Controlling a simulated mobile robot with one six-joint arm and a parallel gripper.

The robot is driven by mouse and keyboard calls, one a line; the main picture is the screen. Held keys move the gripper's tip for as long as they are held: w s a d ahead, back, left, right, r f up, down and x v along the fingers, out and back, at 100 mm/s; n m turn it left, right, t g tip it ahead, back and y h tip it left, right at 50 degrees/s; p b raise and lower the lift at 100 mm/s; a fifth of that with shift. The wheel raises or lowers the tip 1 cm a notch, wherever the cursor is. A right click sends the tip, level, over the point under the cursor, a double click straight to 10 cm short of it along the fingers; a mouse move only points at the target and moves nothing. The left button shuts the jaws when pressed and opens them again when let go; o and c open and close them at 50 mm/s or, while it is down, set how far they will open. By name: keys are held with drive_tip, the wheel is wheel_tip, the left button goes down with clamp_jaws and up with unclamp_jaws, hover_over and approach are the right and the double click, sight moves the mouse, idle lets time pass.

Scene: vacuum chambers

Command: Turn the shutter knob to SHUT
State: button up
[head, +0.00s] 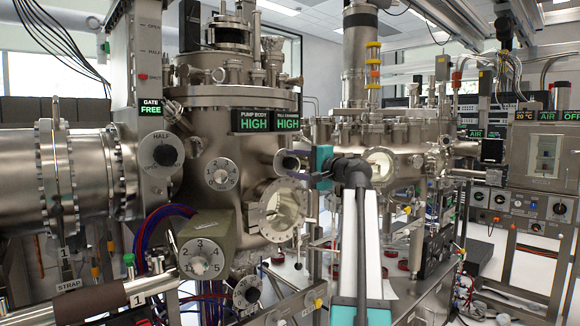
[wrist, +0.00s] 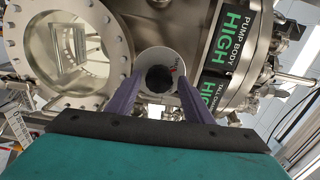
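In the wrist view a dark round knob (wrist: 158,78) with a red mark sits on a pale round dial on the chamber wall. Its lettering is not legible, so I cannot confirm it is the shutter knob. My gripper (wrist: 160,84) is open, with its two purple fingers on either side of the knob; whether they touch it I cannot tell.
Other dials are on the left: one marked HALF (head: 162,152), one on the chamber (head: 222,174), a numbered one (head: 202,257) and a small one (head: 247,291). The viewport flange (wrist: 122,50) is close beside my fingers.

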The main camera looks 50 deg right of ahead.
drive_tip(key=shift+a, duration=0.1)
drive_tip(key=shift+s+f, duration=0.1)
drive_tip(key=shift+s, duration=0.05)
drive_tip(key=s+a+b, duration=0.1)
drive_tip(key=s+b, duration=0.1)
drive_tip(key=s, duration=1.1)
drive_tip(key=shift+s, duration=0.3)
idle(0.5)
